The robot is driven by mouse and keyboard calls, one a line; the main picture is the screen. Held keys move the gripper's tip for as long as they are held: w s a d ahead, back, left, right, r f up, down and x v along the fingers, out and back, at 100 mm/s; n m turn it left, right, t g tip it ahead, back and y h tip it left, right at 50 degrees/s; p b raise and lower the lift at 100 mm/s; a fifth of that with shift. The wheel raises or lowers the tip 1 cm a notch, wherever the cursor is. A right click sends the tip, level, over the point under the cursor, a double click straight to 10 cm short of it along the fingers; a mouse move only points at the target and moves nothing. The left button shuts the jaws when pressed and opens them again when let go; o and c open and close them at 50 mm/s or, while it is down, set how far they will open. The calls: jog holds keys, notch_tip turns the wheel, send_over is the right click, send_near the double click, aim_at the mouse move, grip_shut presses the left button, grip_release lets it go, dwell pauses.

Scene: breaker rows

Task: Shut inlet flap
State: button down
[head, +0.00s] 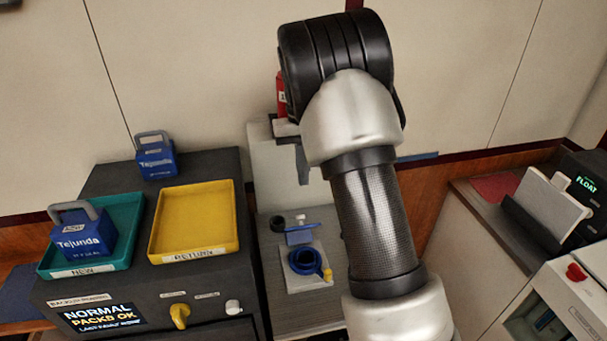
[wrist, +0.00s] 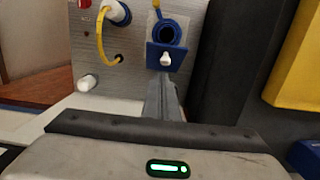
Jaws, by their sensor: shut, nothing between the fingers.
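The inlet is a round blue ring with a dark opening (wrist: 168,33) on a light plate, and its opening shows uncovered in the wrist view. The blue inlet flap (wrist: 154,58) stands open at the ring's near side, with a white knob on it. In the head view the flap (head: 300,238) lies just beyond the blue ring (head: 304,262). My gripper (wrist: 162,82) is shut and empty, its fingertips just below the flap in the wrist view. I cannot tell whether they touch it.
A yellow lead (wrist: 103,35) curves beside the inlet. A yellow return tray (head: 195,222) and a teal tray (head: 122,215) with a blue Tejunda pack (head: 82,238) stand on the dark cabinet at left. Another blue pack (head: 156,158) stands behind. A white machine (head: 575,300) is at right.

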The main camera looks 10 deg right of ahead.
jog(key=s+f+b, duration=0.1)
jog(key=f+b, duration=0.1)
jog(key=f, duration=0.1)
jog(key=f+b, duration=0.2)
jog(key=f, duration=0.1)
jog(key=s+f+b, duration=0.1)
jog(key=f+b, duration=0.2)
jog(key=shift+s+f, duration=0.2)
jog(key=shift+s, duration=0.1)
jog(key=shift+s+f+b, duration=0.2)
jog(key=shift+s+b, duration=0.3)
jog(key=shift+s, duration=0.15)
jog(key=shift+f, duration=0.1)
